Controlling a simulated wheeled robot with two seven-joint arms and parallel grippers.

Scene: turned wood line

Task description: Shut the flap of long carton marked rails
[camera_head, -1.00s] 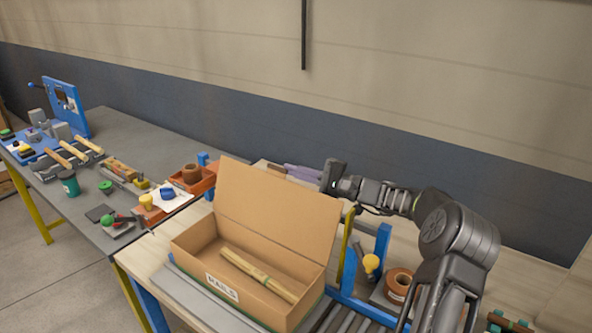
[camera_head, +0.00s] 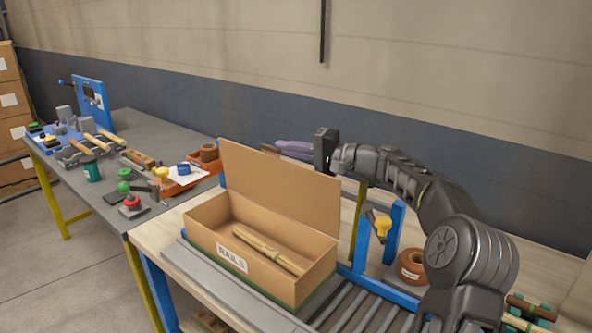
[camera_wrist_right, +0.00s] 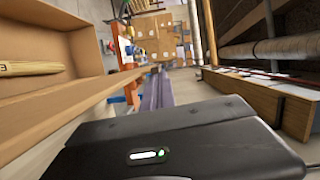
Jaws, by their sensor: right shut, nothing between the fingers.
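The long carton (camera_head: 283,288) marked rails stands on the bench front, with its label on the near long side. Its flap (camera_head: 280,187) stands up open along the far long edge, leaning back slightly. A bundle of pale wooden rails (camera_head: 268,252) lies inside. My right gripper (camera_head: 283,147) is behind and above the flap's top edge, its purple-grey fingers pointing left, shut and empty. In the right wrist view the shut fingers (camera_wrist_right: 158,90) point ahead, with the open carton (camera_wrist_right: 62,100) to the left. I cannot tell whether they touch the flap. My left gripper is not in view.
Rollers (camera_head: 370,312) and a blue frame (camera_head: 393,232) stand right of the carton, with a tape roll (camera_head: 411,266) near them. A grey table (camera_head: 150,128) at left holds tools and an orange bin (camera_head: 205,168). The wall is behind.

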